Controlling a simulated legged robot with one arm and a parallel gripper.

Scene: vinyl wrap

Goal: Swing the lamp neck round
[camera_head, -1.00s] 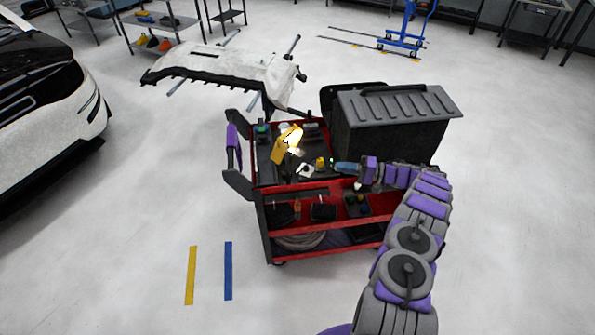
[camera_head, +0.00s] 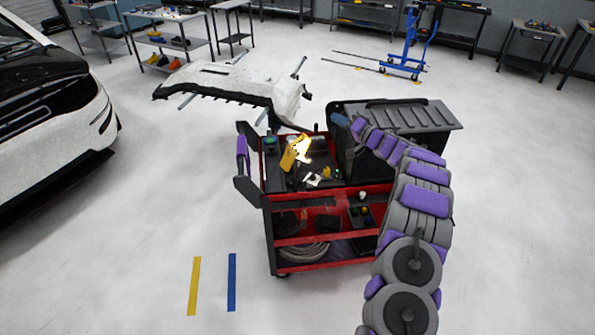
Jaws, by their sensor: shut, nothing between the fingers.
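The lamp (camera_head: 290,156) has a yellow head with a bright glowing face and sits on the top of the red and black cart (camera_head: 345,200). Its head is tilted, with the lit side to the right. The neck is small in view and hard to make out. My gripper (camera_head: 336,119) is shut and empty. It is up and to the right of the lamp, apart from it, and overlaps the front left of the black bin in the picture.
The black ribbed-lid bin (camera_head: 400,117) stands at the cart's right. Small items lie on the cart top beside the lamp. A white bumper (camera_head: 235,82) on a stand is behind. A white car (camera_head: 50,120) is at left.

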